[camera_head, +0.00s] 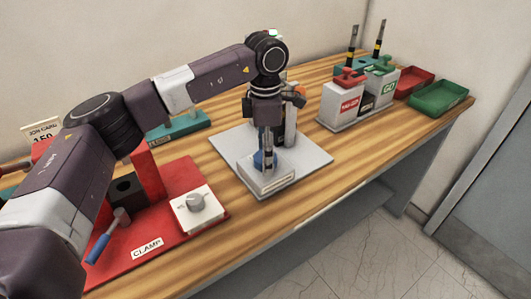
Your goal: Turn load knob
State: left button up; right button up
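My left arm reaches in from the left, and my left gripper (267,148) points down over the grey plate. Its fingertips are at or just above a small blue round part (259,161) on a light block (266,179); I cannot tell whether they touch or grip it. The block's front label is too small to read. A grey knob (196,202) sits on a white panel (193,217) on the red clamp base, left of the gripper and apart from it. I cannot read which knob is marked load. My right gripper is not in view.
The red clamp base (160,245) has a blue-handled lever (101,247). The grey plate (316,157) carries a device partly hidden behind my gripper. NO-GO and GO blocks (343,105), a red tray (414,80) and a green tray (440,97) stand at the right. Bare wood lies between.

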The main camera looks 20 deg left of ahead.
pick_arm(q)
notch_tip(320, 180, up, 12)
dwell(0.6)
